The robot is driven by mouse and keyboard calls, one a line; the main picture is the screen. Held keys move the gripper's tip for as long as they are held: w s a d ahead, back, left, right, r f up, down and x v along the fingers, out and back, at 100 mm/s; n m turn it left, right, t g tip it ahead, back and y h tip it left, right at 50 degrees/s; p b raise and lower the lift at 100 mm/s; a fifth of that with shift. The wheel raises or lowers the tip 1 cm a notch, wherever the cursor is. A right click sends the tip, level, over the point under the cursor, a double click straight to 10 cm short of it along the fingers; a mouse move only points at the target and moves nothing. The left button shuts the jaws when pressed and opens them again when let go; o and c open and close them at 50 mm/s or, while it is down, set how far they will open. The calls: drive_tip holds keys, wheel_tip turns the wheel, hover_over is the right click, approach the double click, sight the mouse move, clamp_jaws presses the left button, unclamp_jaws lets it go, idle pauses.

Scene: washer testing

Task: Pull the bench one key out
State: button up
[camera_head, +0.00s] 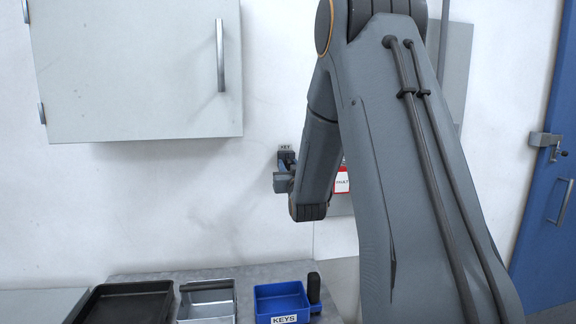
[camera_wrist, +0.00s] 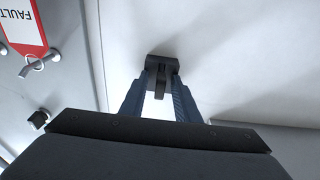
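A small dark wall block (camera_head: 287,158) sits under a sign reading KEY, left of my forearm. In the wrist view the dark block (camera_wrist: 163,63) is against the white wall, with a narrow dark tab (camera_wrist: 159,88) sticking out, which looks like the key. My gripper (camera_wrist: 162,84) reaches up to it, one blue-grey finger on each side of the tab. The fingers look apart, with pale gaps beside the tab, so no grip shows. In the head view my gripper (camera_head: 283,180) is small at the block and partly hidden by my arm.
A blue tray labelled KEYS (camera_head: 283,301), a metal tray (camera_head: 207,303) and a black tray (camera_head: 125,303) stand on the bench below. A grey cabinet (camera_head: 135,70) hangs upper left. A red-edged tag (camera_wrist: 24,30) hangs near the gripper. A blue door (camera_head: 552,215) is at right.

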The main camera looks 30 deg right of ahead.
clamp_jaws()
drive_tip(key=shift+s, duration=0.15)
drive_tip(key=shift+v, duration=2.35)
drive_tip(key=v, duration=0.7)
drive_tip(key=shift+b, duration=0.35)
